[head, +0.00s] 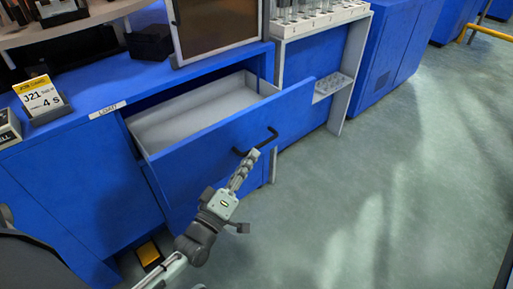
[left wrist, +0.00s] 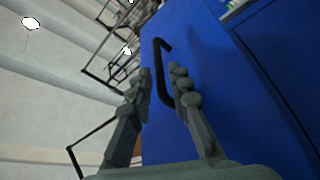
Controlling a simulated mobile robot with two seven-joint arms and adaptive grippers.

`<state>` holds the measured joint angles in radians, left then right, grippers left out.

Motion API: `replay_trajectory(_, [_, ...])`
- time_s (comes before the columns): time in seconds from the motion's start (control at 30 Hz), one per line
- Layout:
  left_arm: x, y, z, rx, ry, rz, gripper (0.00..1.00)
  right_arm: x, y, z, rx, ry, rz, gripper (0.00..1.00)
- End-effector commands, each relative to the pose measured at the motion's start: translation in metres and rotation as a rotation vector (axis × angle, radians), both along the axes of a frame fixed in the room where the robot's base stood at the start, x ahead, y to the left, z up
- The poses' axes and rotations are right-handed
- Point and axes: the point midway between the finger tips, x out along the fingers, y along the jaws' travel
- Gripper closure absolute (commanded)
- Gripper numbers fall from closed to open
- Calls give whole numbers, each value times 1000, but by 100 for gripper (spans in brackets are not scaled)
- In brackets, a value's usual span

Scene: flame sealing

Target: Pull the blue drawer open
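The blue drawer (head: 215,151) stands well out from the blue cabinet, and its pale, empty inside (head: 195,112) shows in the head view. Its black bar handle (head: 262,142) is on the front panel. In the left wrist view the handle (left wrist: 162,70) stands against the blue drawer front (left wrist: 225,90). My left gripper (head: 247,163) is at the handle, fingers pointing at the drawer front. In the left wrist view its fingers (left wrist: 162,75) are apart, one on each side of the handle, with slight gaps visible. My right gripper is not in view.
A white rack with glass tubes (head: 318,18) stands right of the drawer. A yellow and white sign (head: 40,97) and a dark box (head: 150,43) are on the cabinet top. The green-grey floor (head: 370,200) at right is clear.

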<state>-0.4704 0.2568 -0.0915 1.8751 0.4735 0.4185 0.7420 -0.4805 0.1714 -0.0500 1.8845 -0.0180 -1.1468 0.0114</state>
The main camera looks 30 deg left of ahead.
Motion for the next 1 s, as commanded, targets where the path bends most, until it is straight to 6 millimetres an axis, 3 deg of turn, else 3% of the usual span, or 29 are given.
replay_trajectory(0.2, [-45, 2, -10, 0, 3, -1, 81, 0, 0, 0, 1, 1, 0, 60])
replay_trajectory(0.4, [-65, 3, -14, -1, 0, 0, 81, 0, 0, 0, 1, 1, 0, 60])
replay_trajectory(1.0, [-68, 3, -14, -1, -1, 0, 81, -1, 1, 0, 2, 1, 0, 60])
